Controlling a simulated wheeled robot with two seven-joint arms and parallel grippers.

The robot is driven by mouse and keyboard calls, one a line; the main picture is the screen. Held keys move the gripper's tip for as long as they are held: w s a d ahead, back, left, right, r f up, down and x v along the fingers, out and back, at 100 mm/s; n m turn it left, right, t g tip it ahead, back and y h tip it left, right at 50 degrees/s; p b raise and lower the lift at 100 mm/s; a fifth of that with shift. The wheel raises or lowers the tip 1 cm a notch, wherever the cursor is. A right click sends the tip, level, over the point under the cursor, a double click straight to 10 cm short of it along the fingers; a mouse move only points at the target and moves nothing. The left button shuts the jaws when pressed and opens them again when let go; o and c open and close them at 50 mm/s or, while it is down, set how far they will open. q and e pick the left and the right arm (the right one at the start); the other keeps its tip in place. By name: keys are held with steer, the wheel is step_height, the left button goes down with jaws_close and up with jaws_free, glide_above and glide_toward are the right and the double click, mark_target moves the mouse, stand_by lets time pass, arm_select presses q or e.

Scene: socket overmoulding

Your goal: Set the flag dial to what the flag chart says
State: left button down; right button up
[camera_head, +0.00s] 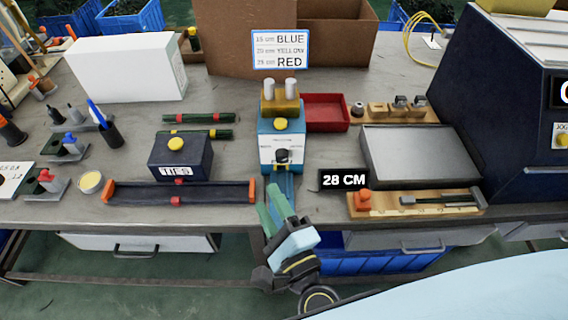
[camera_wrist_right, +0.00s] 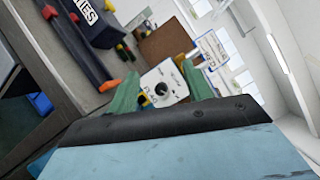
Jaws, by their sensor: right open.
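The flag dial is a black knob (camera_head: 283,157) on a white plate on the front of a blue unit (camera_head: 268,141). The knob also shows in the right wrist view (camera_wrist_right: 161,89); its exact setting is too small to tell. The flag chart (camera_head: 280,49) stands behind, listing BLUE, YELLOW and RED against small lengths in cm; the bottom row is RED. A black sign (camera_head: 344,180) reads 28 CM. My right gripper (camera_head: 276,203) is open and empty, its green fingers in front of and below the dial, apart from it. My left gripper is out of view.
A yellow button (camera_head: 281,123) tops the blue unit. To its left are a TIES box (camera_head: 180,158) and a dark tray (camera_head: 215,194). To its right are a red bin (camera_head: 326,112) and a grey plate (camera_head: 408,155). A cardboard box (camera_head: 235,35) stands behind.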

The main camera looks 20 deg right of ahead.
mark_target(283, 160)
steer(key=d+f+m+h, duration=0.1)
steer(key=m+h, duration=0.1)
steer(key=d+f+m+g+h, duration=0.1)
steer(key=f+m+h, duration=0.1)
steer(key=s+d+f+m+h, duration=0.1)
steer(key=d+m, duration=0.1)
steer(key=m, duration=0.1)
steer(key=shift+f+h, duration=0.15)
steer(key=shift+h, duration=0.25)
steer(key=shift+w+d+f, duration=0.1)
steer(key=shift+w+d, duration=0.05)
steer(key=shift+w, duration=0.05)
steer(key=w, duration=0.4)
steer(key=w+d, duration=0.1)
steer(key=w, duration=0.3)
steer(key=w+d, duration=0.1)
steer(key=w, duration=0.3)
steer(key=shift+w, duration=0.35)
